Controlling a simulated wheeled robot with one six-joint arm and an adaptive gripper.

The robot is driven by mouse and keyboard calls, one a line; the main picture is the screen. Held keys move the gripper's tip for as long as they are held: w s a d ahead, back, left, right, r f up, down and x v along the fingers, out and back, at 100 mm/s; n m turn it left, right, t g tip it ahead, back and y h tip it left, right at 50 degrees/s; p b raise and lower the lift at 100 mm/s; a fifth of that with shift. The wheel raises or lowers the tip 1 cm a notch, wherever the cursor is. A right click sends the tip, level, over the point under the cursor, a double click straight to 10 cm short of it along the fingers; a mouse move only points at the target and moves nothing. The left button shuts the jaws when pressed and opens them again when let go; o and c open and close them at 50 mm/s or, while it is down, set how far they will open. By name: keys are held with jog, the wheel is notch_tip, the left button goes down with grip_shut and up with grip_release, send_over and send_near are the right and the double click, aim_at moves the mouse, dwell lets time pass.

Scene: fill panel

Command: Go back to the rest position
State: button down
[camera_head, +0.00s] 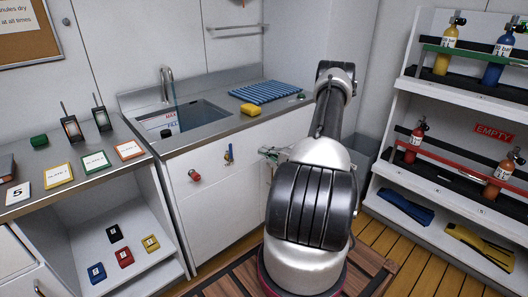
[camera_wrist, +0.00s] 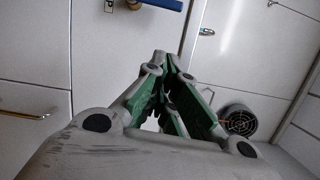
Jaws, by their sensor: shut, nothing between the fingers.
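My gripper (camera_head: 268,152) is in front of the white cabinet under the sink, to the right of a brass valve with a blue handle (camera_head: 229,154). In the wrist view my gripper (camera_wrist: 160,58) points at the white cabinet front. Its green-padded fingers come together at the tips, and nothing shows between them. The brass valve (camera_wrist: 162,4) is at the top edge of the wrist view, apart from the fingers. My arm hides part of the counter front and the floor behind it.
A red knob (camera_head: 194,175) sticks out from the cabinet (camera_head: 215,205). The steel sink (camera_head: 185,118) is above, with a yellow sponge (camera_head: 250,109) and a blue striped mat (camera_head: 266,92) beside it. Shelves with gas cylinders (camera_head: 412,143) stand right. A round grille (camera_wrist: 238,120) is near my fingers.

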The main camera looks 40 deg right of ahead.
dwell(0.3)
jog(key=s+a+f+m+g+y, duration=0.2)
jog(key=s+a+f+g+y, duration=0.15)
jog(key=s+a, duration=0.4)
jog(key=s+a+r+n+g+y, duration=0.2)
jog(key=s+a+r+n+g, duration=0.1)
jog(key=s+a+r+g, duration=0.5)
jog(key=s+a+r+n+h, duration=0.3)
jog(key=s+r+n, duration=0.2)
jog(key=r, duration=0.5)
jog(key=s+a+r+n+g+h, duration=0.1)
jog(key=s+a+r+n+h, duration=0.2)
jog(key=r, duration=0.7)
jog(key=s+a+r+n+h, duration=0.4)
jog(key=s+r+n+h, duration=0.1)
jog(key=r, duration=0.5)
jog(key=shift+s+n, duration=0.8)
jog(key=shift+s, duration=0.2)
